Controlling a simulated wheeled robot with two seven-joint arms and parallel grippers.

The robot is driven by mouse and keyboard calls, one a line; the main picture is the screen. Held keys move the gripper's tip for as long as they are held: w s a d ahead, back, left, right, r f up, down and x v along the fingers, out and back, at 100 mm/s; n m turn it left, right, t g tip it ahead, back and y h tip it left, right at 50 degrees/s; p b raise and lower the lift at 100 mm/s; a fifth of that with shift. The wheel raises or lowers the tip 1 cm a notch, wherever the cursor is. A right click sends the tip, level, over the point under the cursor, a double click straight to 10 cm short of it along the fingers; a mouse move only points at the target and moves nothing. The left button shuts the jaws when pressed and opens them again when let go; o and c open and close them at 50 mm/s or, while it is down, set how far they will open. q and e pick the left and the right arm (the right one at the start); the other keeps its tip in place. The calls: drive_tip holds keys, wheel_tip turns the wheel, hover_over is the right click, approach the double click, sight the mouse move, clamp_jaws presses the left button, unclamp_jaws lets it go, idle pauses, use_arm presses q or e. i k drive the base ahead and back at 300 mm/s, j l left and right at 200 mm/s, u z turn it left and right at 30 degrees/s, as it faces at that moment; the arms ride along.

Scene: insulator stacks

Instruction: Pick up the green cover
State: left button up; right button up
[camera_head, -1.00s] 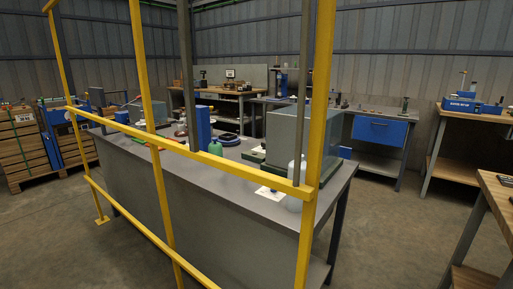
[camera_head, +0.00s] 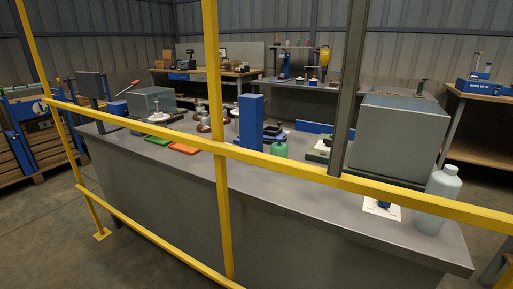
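A flat green piece (camera_head: 158,139) lies near the front edge of the grey workbench (camera_head: 290,187), left of the middle. A small rounded green container (camera_head: 279,149) stands on the same bench beside a tall blue block (camera_head: 251,121), partly behind the yellow rail. I cannot tell for sure which green thing is the cover. Neither of my grippers is in view.
A yellow railing (camera_head: 218,180) stands between me and the bench, with a grey post behind it. An orange flat piece (camera_head: 184,148), a grey box (camera_head: 398,136) and a white bottle (camera_head: 438,200) are on the bench. The bench's front middle is clear.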

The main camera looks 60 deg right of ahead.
sight(279, 149)
drive_tip(key=i+j+z, duration=0.1)
drive_tip(key=i+z, duration=0.15)
drive_tip(key=i, duration=0.25)
drive_tip(key=i+j+z, duration=0.25)
drive_tip(key=i, duration=0.3)
drive_tip(key=i+j+z, duration=0.1)
drive_tip(key=z, duration=0.7)
drive_tip(key=i+j+z, duration=0.1)
drive_tip(key=z, duration=0.3)
drive_tip(key=j+z, duration=0.25)
drive_tip(key=z, duration=0.15)
drive_tip(key=j+z, duration=0.15)
drive_tip(key=z, duration=0.25)
